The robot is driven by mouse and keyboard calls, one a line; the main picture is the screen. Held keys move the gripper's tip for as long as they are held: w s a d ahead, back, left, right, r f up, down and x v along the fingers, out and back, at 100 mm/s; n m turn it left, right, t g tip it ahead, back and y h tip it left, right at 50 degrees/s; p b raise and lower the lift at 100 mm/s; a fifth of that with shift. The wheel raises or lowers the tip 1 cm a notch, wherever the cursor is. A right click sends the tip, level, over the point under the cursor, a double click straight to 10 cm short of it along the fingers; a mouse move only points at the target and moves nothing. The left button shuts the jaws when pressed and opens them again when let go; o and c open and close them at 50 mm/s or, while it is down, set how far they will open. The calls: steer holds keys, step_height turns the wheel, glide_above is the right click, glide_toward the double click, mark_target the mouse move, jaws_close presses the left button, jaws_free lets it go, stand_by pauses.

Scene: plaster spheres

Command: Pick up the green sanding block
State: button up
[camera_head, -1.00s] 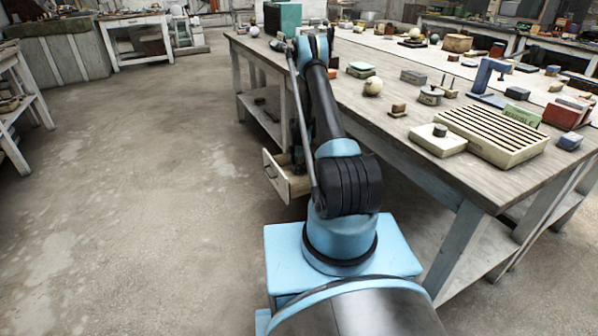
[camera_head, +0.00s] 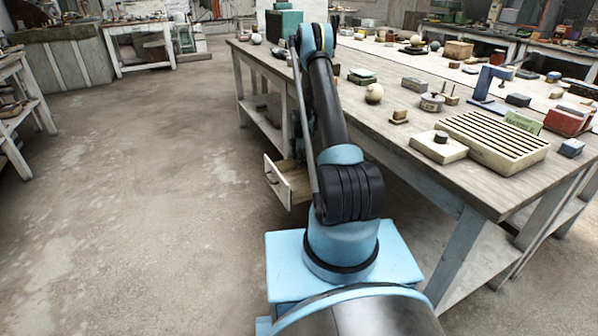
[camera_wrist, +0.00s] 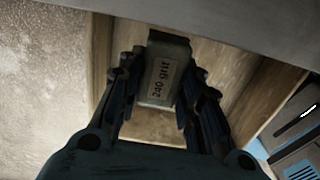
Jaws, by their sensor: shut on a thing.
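The sanding block (camera_wrist: 163,78), a dull grey-green block with a "240 grit" label, is in the wrist view between my fingers. My gripper (camera_wrist: 166,66) is shut on it, with a finger on each side. The block is over the inside of an open wooden drawer (camera_wrist: 102,50); I cannot tell whether it touches the drawer's floor. In the head view my arm hides the gripper and the block, and the pulled-out drawer (camera_head: 278,183) shows beside the arm, under the bench.
The workbench (camera_head: 400,150) overhangs the drawer on the right. It carries a slatted cream rack (camera_head: 490,140), a pale sphere (camera_head: 374,93), a blue clamp-like stand (camera_head: 487,85) and several small blocks. The concrete floor to the left is clear.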

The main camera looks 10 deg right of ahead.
step_height(320, 180, up, 4)
steer(key=shift+f, duration=0.1)
steer(key=shift+s+r, duration=0.25)
steer(key=shift+r, duration=0.1)
steer(key=s, duration=1.7)
steer(key=shift+s+d, duration=0.15)
steer(key=shift+s, duration=0.1)
steer(key=shift+o, duration=0.6)
steer(key=shift+o, duration=1.4)
steer(key=c, duration=0.5)
